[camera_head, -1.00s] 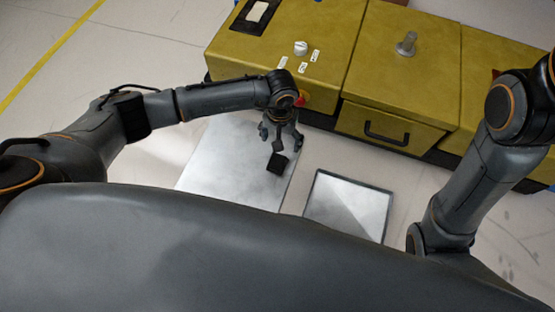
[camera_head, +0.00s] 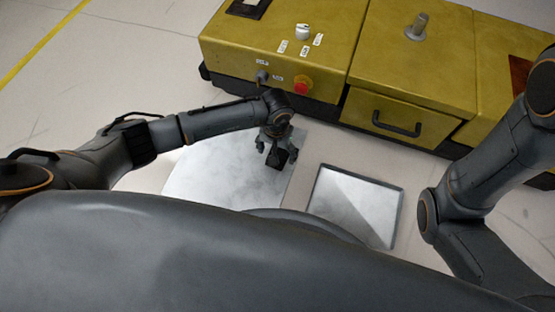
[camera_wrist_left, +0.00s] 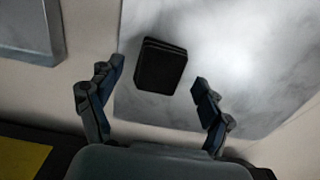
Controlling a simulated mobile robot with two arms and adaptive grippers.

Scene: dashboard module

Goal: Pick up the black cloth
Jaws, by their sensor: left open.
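The black cloth (camera_wrist_left: 161,66) is a small, dark, folded block on a pale metallic sheet (camera_wrist_left: 245,30). In the left wrist view it lies ahead of and between the fingers of my left gripper (camera_wrist_left: 151,88), which is open with nothing in its jaws. In the head view the left gripper (camera_head: 276,152) hangs over the sheet (camera_head: 215,170), and the cloth (camera_head: 275,160) shows just below its fingers. Whether the fingers touch the cloth I cannot tell. My right arm is at the right of the head view, but its gripper is out of sight.
A yellow console with a red button (camera_head: 301,87), a grey knob (camera_head: 417,27) and a drawer with a black handle (camera_head: 396,124) stands behind the sheet. A framed grey tray (camera_head: 354,205) lies to the right. The floor at the left is clear.

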